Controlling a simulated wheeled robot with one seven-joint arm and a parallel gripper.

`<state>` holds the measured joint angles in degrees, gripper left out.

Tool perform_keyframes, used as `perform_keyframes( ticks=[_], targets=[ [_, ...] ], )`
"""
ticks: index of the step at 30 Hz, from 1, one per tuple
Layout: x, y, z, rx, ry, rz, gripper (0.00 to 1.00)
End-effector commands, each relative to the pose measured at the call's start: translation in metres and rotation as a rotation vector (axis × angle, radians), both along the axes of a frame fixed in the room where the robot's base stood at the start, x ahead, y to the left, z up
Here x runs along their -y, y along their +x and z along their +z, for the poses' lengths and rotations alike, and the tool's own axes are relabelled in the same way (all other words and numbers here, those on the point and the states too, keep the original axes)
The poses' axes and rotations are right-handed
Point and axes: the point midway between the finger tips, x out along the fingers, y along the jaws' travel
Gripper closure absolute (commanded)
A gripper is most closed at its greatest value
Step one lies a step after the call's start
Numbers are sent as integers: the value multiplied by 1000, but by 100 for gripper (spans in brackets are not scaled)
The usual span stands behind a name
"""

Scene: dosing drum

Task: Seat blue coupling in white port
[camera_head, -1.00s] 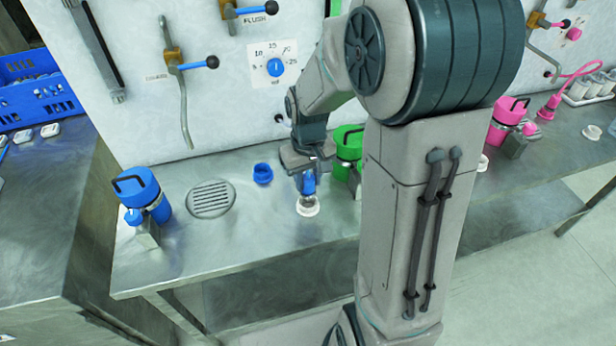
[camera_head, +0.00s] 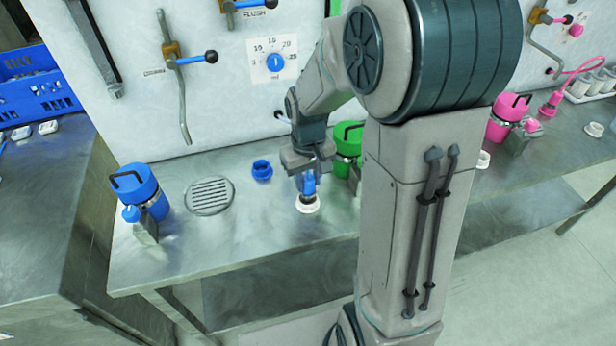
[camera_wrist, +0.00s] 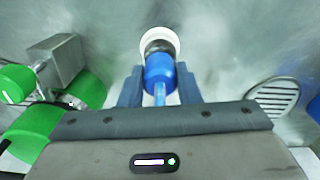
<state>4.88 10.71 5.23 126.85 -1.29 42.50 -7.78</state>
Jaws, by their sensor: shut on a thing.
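The blue coupling (camera_head: 309,184) is between the fingers of my gripper (camera_head: 304,180), which is shut on it. In the wrist view the blue coupling (camera_wrist: 159,70) is held between the two fingers of my gripper (camera_wrist: 160,88), its metal end pointing at the white port. The white port (camera_head: 308,207) is a ring on the bench top, directly below the coupling. In the wrist view the white port (camera_wrist: 158,36) surrounds or lies just behind the metal end. I cannot tell how deep the metal end sits in it.
An empty blue ring (camera_head: 262,170) and a round drain grate (camera_head: 209,196) are left of my gripper. A blue canister (camera_head: 138,190) stands further left. A green canister (camera_head: 347,140) stands close behind my gripper. The bench front (camera_head: 240,250) is clear.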

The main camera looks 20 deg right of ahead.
Motion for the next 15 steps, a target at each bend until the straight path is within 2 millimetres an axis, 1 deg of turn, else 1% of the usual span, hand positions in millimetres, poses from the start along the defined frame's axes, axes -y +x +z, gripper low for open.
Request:
perform_keyframes(
  ticks=[9, 15],
  targets=[
    [0, 0, 0, 1, 0, 0, 94],
    [0, 0, -4, 0, 0, 0, 94]
  ],
)
